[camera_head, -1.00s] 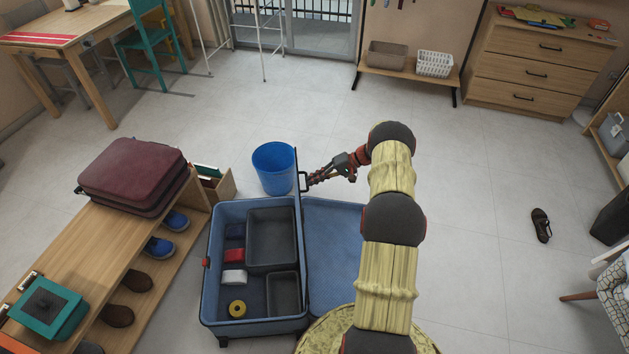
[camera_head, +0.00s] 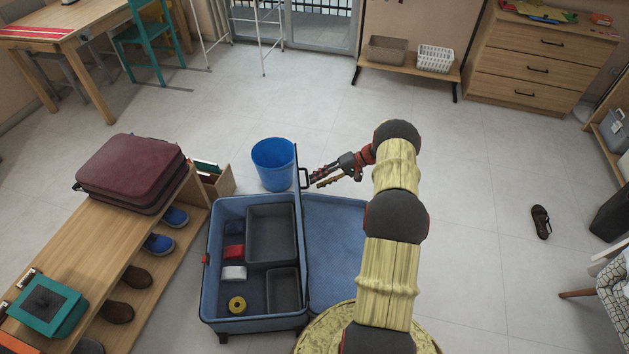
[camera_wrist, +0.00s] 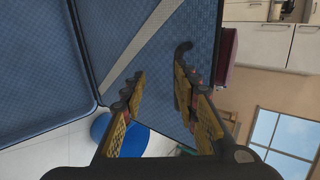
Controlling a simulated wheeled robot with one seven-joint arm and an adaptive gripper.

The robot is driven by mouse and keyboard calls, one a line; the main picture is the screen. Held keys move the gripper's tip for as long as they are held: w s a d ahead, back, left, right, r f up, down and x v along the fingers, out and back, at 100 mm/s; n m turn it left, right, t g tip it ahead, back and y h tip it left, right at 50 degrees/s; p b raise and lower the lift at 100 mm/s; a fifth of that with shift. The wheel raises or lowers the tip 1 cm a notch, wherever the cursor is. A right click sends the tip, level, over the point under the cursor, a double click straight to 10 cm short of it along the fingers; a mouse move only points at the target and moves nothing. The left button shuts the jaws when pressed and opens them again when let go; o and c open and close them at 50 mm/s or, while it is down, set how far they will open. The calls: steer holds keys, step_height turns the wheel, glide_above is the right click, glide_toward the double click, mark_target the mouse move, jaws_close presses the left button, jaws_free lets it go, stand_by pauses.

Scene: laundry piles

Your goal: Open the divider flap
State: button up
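The divider flap (camera_head: 299,230) stands upright, seen nearly edge-on, between the two halves of the blue suitcase (camera_head: 208,260). A black handle (camera_head: 305,178) sticks out from its far end to the right. In the wrist view the flap is a blue textured panel (camera_wrist: 195,25), with the dark curved handle (camera_wrist: 183,48) near its edge. My gripper (camera_head: 316,180) is just right of the handle, fingers spread and empty. In the wrist view its fingertips (camera_wrist: 159,74) are clearly apart, the handle near the right finger; whether they touch cannot be told.
The suitcase's left half holds grey trays (camera_head: 271,236) and small items. Its right half (camera_head: 336,250) looks empty. A blue bin (camera_head: 273,165) stands close behind the flap. A wooden shoe bench (camera_head: 100,245) with a maroon case (camera_head: 130,170) is at left. Floor at right is mostly clear.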

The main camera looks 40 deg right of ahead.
steer(key=v, duration=1)
steer(key=shift+w+r, duration=0.25)
steer(key=shift+w, duration=0.1)
steer(key=s+a+f+m+g+h, duration=0.1)
steer(key=s+a+f+m+g, duration=0.3)
steer(key=s, duration=0.4)
steer(key=s+a+r+n+t+h+p, duration=0.1)
steer(key=s+a+r, duration=0.5)
steer(key=a+r, duration=0.7)
steer(key=s+a+r+n+t+h+p, duration=0.1)
steer(key=s+a+r+n+h+p, duration=0.2)
steer(key=a+r, duration=1)
steer(key=s+a+r+n+t+h+p, duration=0.1)
steer(key=s+a+r+n+h+p, duration=0.2)
steer(key=s+a+r+n, duration=0.4)
steer(key=s+a+r, duration=0.1)
steer(key=a+r, duration=0.2)
steer(key=r, duration=0.5)
steer(key=s+a+r+h, duration=0.1)
steer(key=a+r, duration=0.3)
steer(key=r, duration=0.3)
steer(key=shift+r, duration=0.35)
